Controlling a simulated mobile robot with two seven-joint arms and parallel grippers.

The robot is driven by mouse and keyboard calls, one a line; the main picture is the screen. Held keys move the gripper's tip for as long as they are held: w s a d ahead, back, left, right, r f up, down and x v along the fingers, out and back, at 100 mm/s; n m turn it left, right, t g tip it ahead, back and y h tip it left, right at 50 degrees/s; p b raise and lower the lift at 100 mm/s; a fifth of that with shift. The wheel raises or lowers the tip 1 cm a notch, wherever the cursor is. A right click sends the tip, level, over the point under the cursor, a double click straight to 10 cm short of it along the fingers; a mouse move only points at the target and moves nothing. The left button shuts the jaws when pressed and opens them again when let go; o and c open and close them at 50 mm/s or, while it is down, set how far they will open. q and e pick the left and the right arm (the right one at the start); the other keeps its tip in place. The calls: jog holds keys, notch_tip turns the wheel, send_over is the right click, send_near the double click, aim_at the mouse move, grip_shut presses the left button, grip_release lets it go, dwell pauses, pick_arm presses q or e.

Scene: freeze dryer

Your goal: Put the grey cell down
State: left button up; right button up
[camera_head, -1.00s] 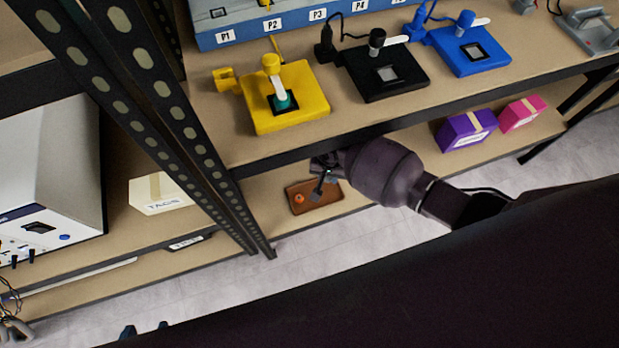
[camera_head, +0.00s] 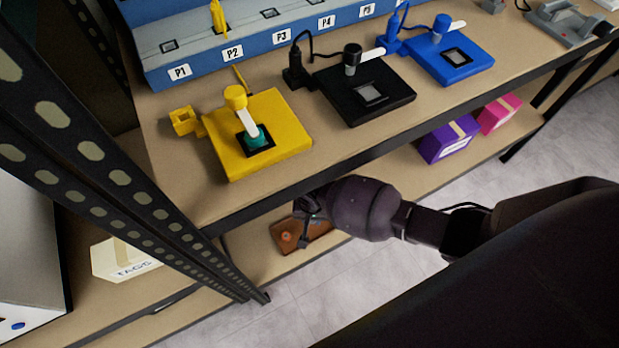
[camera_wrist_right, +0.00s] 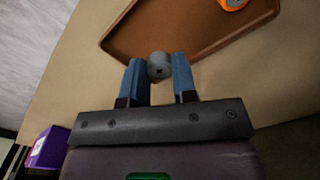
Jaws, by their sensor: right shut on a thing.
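The grey cell (camera_wrist_right: 159,66) shows in the right wrist view as a round grey end between the two blue fingers of my right gripper (camera_wrist_right: 159,80). The gripper is shut on it. The cell is over the near edge of a brown tray (camera_wrist_right: 120,41) on the lower shelf; I cannot tell whether it touches the tray. In the head view my right gripper (camera_head: 304,238) reaches under the upper shelf beside the brown tray (camera_head: 287,243), and the cell cannot be made out there. My left gripper is not in view.
An orange round thing (camera_wrist_right: 232,3) lies in the tray. A purple box (camera_head: 445,145) and a pink box (camera_head: 498,115) stand farther right on the lower shelf. The upper shelf edge (camera_head: 400,143) runs above my arm. A black perforated post (camera_head: 150,215) stands at left.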

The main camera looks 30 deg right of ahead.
jog(key=shift+s+f, duration=0.15)
jog(key=shift+f, duration=0.6)
jog(key=shift+w+r, duration=0.2)
jog(key=shift+r, duration=0.05)
jog(key=shift+f, duration=0.45)
jog(key=shift+f, duration=0.15)
jog(key=o, duration=0.7)
jog(key=shift+o, duration=0.2)
